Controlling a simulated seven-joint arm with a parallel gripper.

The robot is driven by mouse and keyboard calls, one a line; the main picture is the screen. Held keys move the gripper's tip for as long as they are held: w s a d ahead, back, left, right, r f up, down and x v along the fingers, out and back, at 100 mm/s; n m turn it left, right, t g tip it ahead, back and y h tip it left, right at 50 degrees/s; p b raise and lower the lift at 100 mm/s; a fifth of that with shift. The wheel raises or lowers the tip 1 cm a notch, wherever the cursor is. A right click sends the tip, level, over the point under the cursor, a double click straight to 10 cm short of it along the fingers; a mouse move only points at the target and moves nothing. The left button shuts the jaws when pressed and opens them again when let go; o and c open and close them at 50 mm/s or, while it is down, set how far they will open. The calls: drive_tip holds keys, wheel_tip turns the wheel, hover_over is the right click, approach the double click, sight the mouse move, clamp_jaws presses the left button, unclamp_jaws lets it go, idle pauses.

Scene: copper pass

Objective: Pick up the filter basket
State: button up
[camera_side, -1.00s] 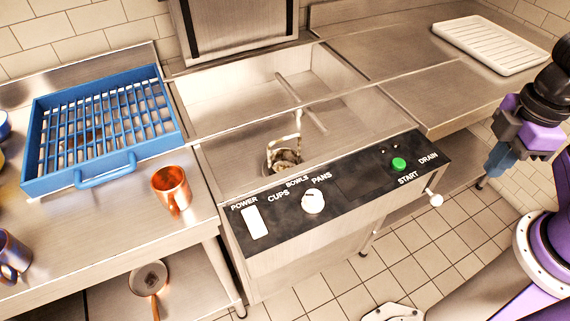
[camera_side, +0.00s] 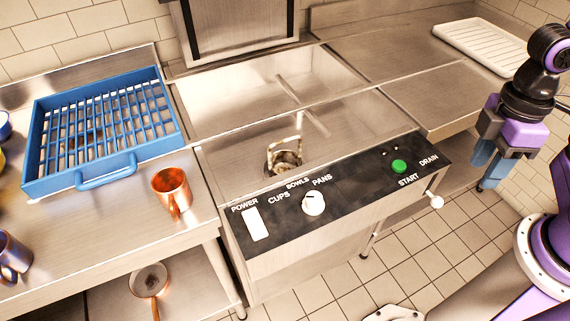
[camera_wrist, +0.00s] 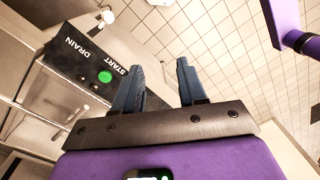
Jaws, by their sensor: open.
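The filter basket (camera_side: 286,158) sits low in the front well of the steel washer, at its left part, with a tall wire handle standing up from it. Its contents are too small to make out clearly. My gripper (camera_side: 486,172) is at the right, beyond the washer's control panel, fingers pointing down, open and empty, well away from the basket. In the wrist view my gripper (camera_wrist: 160,80) shows two separated blue fingers with nothing between them. The basket does not show in the wrist view.
The control panel (camera_side: 345,190) has a green start button (camera_side: 399,166) and a white drain knob (camera_side: 436,201). A blue rack (camera_side: 78,180) and copper mug (camera_side: 170,190) stand on the left counter. A raised hood (camera_side: 238,30) is behind. A white tray (camera_side: 485,45) lies at back right.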

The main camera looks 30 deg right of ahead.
drive_tip(key=w+a+f+m+g+y, duration=0.2)
drive_tip(key=w+a+m+g+y, duration=0.15)
drive_tip(key=w+a, duration=0.65)
drive_tip(key=w+a+f+m+g+y, duration=0.2)
drive_tip(key=w+a+y, duration=0.45)
drive_tip(key=w, duration=0.65)
drive_tip(key=w+d+f+n+t+y, duration=0.1)
drive_tip(key=w+d+f+n, duration=0.25)
drive_tip(key=w+d, duration=0.4)
drive_tip(key=w+d+f+n+t, duration=0.15)
drive_tip(key=w+d+n, duration=0.25)
drive_tip(key=w, duration=0.6)
approach(285, 140)
drive_tip(key=a+f, duration=0.3)
drive_tip(key=f, duration=0.1)
drive_tip(key=shift+s+a+f, duration=0.25)
drive_tip(key=shift+s+a, duration=0.2)
drive_tip(key=shift+a, duration=0.4)
drive_tip(key=shift+s+a+f, duration=0.3)
drive_tip(key=shift+s+a, duration=0.15)
drive_tip(key=shift+a, duration=0.4)
drive_tip(key=shift+s+a+f, duration=0.25)
drive_tip(key=shift+s+a, duration=0.2)
drive_tip(key=shift+a, duration=0.4)
clamp_jaws()
